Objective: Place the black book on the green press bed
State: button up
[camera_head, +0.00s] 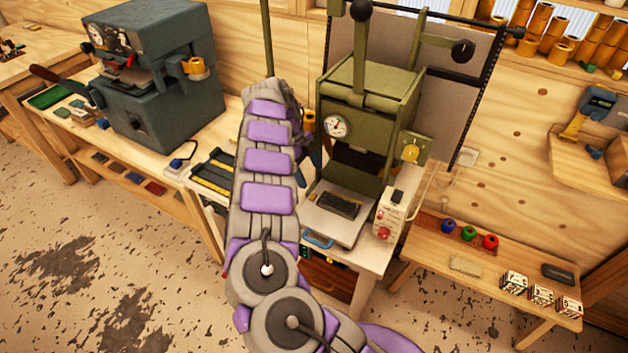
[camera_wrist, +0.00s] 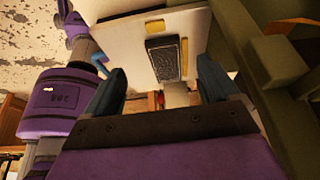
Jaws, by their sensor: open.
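A black book (camera_head: 338,205) with a patterned cover lies flat on the pale bed (camera_head: 322,222) of the green press (camera_head: 368,100). In the wrist view the book (camera_wrist: 163,60) shows between my two open fingers, with the bed (camera_wrist: 115,38) around it. My gripper (camera_wrist: 160,68) is open; I see no contact between its fingers and the book. In the head view my purple and grey arm hides most of the gripper, which is close to the press's left side.
A dark blue-grey press (camera_head: 160,75) stands on the left table. A white control box (camera_head: 396,212) with a red button sits right of the bed. A low bench (camera_head: 480,262) at right holds colored spools, small boxes and a dark block (camera_head: 558,273). The front floor is clear.

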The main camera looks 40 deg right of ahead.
jog(key=shift+v, duration=1.6)
jog(key=a+r+n+t+y, duration=0.1)
jog(key=a+r+n, duration=0.3)
jog(key=a+n, duration=0.4)
jog(key=a+r+n+t+y, duration=0.1)
jog(key=a+r+n, duration=0.4)
jog(key=a, duration=0.5)
jog(key=s+a+r+n, duration=0.7)
jog(key=s+a+n, duration=0.2)
jog(key=s+a, duration=0.1)
jog(key=s+f+n, duration=0.1)
jog(key=s+n, duration=0.2)
jog(key=s, duration=0.6)
jog(key=s+f+n, duration=0.1)
jog(key=s+n, duration=0.2)
jog(key=s, duration=0.6)
jog(key=s+a+f+n, duration=0.1)
jog(key=s+f+n, duration=0.1)
jog(key=s, duration=0.7)
jog(key=shift+s+n, duration=0.35)
jog(key=shift+n, duration=0.45)
